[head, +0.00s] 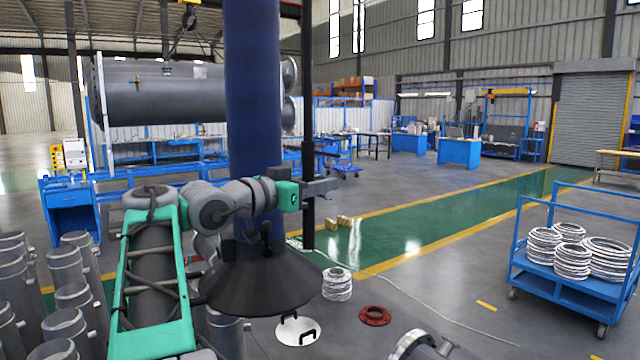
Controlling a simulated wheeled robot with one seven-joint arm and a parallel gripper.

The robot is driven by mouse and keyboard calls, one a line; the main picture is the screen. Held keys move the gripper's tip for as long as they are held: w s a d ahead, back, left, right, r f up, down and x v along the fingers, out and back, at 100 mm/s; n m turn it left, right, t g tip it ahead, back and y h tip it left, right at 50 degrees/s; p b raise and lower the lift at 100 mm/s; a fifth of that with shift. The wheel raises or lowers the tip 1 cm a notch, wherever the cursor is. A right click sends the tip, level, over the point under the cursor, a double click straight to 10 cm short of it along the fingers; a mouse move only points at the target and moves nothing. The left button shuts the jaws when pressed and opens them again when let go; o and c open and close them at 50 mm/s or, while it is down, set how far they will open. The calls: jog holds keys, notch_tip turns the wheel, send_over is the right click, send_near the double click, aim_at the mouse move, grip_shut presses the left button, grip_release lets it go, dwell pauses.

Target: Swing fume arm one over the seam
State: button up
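A fume arm shows as a thick blue duct (252,90) coming down from above, with a dark conical hood (265,285) at its lower end, mouth down. A small black handle stands on the hood. My gripper (325,187) is to the right of the duct and above the hood, with its grey fingers pointing right at a black vertical post (307,90). I cannot tell whether the fingers touch the post or how far apart they are. My arm crosses in front of the duct. No seam can be made out, and no number shows on the fume arm.
Several grey flanged pipes (72,258) crowd the lower left. A white disc with black handles (298,330), a red flange ring (374,315) and a stack of rings (337,284) lie on the floor. A blue cart (562,284) stands right. The green walkway (420,235) is mostly clear.

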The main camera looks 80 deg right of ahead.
grip_shut()
jog(key=shift+f, duration=0.1)
dwell(0.9)
